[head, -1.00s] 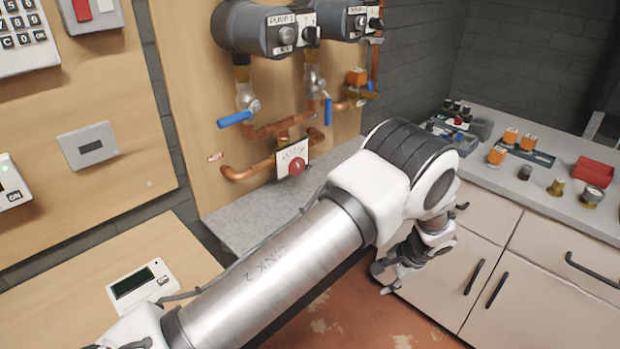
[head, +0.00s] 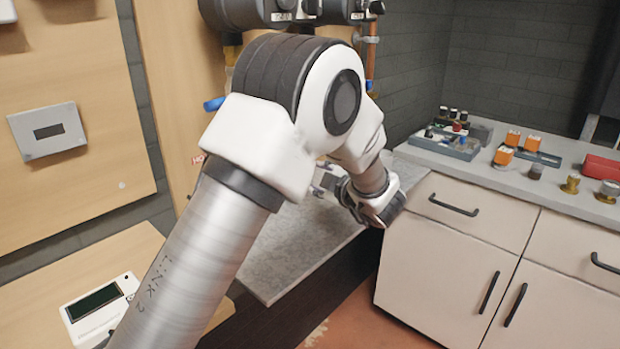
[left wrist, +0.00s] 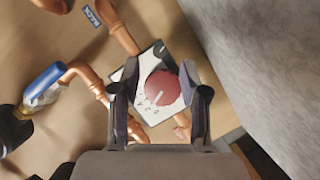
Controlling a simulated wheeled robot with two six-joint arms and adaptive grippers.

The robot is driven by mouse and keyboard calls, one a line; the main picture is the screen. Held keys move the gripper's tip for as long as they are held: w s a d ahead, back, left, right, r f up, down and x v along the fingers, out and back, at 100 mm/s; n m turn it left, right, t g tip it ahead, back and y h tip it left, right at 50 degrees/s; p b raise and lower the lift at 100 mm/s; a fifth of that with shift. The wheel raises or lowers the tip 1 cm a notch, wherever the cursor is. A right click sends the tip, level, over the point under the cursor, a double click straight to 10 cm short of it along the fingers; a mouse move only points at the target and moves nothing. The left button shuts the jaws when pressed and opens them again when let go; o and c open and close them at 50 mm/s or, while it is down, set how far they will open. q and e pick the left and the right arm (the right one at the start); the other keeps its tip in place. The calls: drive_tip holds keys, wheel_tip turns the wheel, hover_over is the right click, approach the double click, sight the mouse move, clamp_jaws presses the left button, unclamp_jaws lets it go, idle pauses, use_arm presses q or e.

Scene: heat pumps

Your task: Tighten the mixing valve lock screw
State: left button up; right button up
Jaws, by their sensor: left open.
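The mixing valve shows in the left wrist view as a round red knob (left wrist: 162,86) with a pale pointer mark, on a white lettered plate (left wrist: 147,112) over copper pipes. I cannot pick out its lock screw. My left gripper (left wrist: 157,76) is open, with one finger on each side of the knob in that view; whether they touch it I cannot tell. In the head view my left gripper (head: 326,180) is partly hidden by its own wrist, above the grey counter (head: 300,240). My arm hides the valve there. My right gripper is not in view.
A blue-handled valve (left wrist: 45,85) and copper pipe (left wrist: 85,72) lie left of the plate in the wrist view. Pump housings (head: 250,12) hang above my arm. A cabinet worktop (head: 480,175) at right holds a blue tray (head: 428,143) and several small parts.

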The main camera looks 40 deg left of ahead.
use_arm(q)
drive_tip(key=x, duration=0.4)
clamp_jaws()
drive_tip(key=m+p, duration=0.1)
drive_tip(key=p, duration=0.2)
drive_tip(key=shift+r+p, duration=0.3)
drive_tip(key=shift+r, duration=0.05)
drive_tip(key=shift+f+g, duration=0.15)
drive_tip(key=shift+g, duration=0.15)
drive_tip(key=shift+f, duration=0.2)
unclamp_jaws()
drive_tip(key=shift+d, duration=0.1)
drive_tip(key=v, duration=1.1)
drive_tip(key=shift+s+d+r, duration=0.15)
drive_tip(key=shift+d+r, duration=0.05)
drive_tip(key=shift+d, duration=0.1)
